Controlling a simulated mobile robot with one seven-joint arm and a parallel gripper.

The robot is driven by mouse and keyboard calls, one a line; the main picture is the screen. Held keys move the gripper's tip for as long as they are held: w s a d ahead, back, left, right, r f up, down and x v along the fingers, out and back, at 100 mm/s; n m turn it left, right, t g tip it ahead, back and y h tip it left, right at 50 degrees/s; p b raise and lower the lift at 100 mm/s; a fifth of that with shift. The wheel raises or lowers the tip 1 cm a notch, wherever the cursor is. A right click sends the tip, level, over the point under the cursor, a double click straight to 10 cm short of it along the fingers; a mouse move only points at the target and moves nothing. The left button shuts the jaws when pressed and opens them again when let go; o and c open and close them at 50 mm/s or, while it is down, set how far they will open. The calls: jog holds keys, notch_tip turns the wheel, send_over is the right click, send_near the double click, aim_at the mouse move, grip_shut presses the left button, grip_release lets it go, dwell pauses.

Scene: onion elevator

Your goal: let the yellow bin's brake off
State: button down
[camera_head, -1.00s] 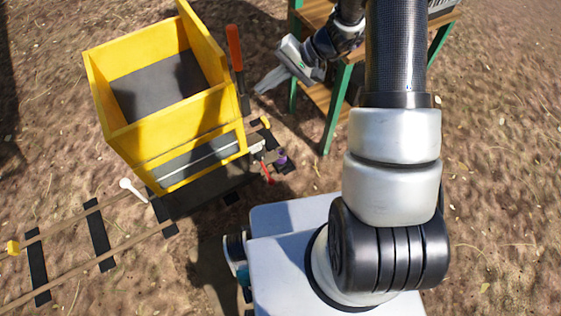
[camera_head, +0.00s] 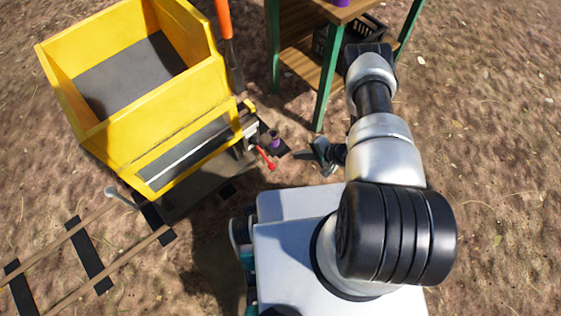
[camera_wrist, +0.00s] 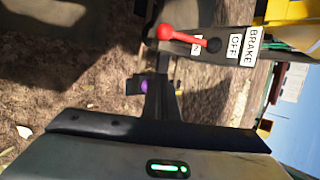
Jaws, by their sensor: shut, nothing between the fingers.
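The yellow bin (camera_head: 160,130) stands at the left on the rails. Its red brake lever (camera_head: 266,160) sticks out low at the bin's near right corner. In the wrist view the red-knobbed lever (camera_wrist: 182,35) lies across a dark plate, its knob to the left, away from the OFF sign (camera_wrist: 235,46). A BRAKE sign (camera_wrist: 250,47) stands beside it, and the lever partly covers another small label. My gripper (camera_head: 303,156) is shut and empty, to the right of the lever and apart from it. In the wrist view my fingers (camera_wrist: 161,95) point toward the lever.
An orange-handled upright lever (camera_head: 226,45) stands beside the bin's right side. A wooden shelf table with green legs (camera_head: 322,95) stands behind, holding a black crate (camera_head: 325,40). Bare ground lies right.

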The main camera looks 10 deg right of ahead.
aim_at(263, 154)
jog(key=b+x, duration=0.4)
jog(key=x, duration=0.6)
jog(key=shift+s+a+r, duration=0.3)
jog(key=shift+s, duration=0.25)
jog(key=shift+s+a+r, duration=0.3)
jog(key=shift+s, duration=0.25)
jog(key=shift+s+a+r, duration=0.25)
jog(key=shift+s+a, duration=0.05)
jog(key=shift+s, duration=0.2)
jog(key=shift+p, duration=0.35)
jog(key=shift+s+d+r+g+h+p, duration=0.1)
jog(key=shift+r+g+h+p, duration=0.2)
jog(key=shift+r+p, duration=0.15)
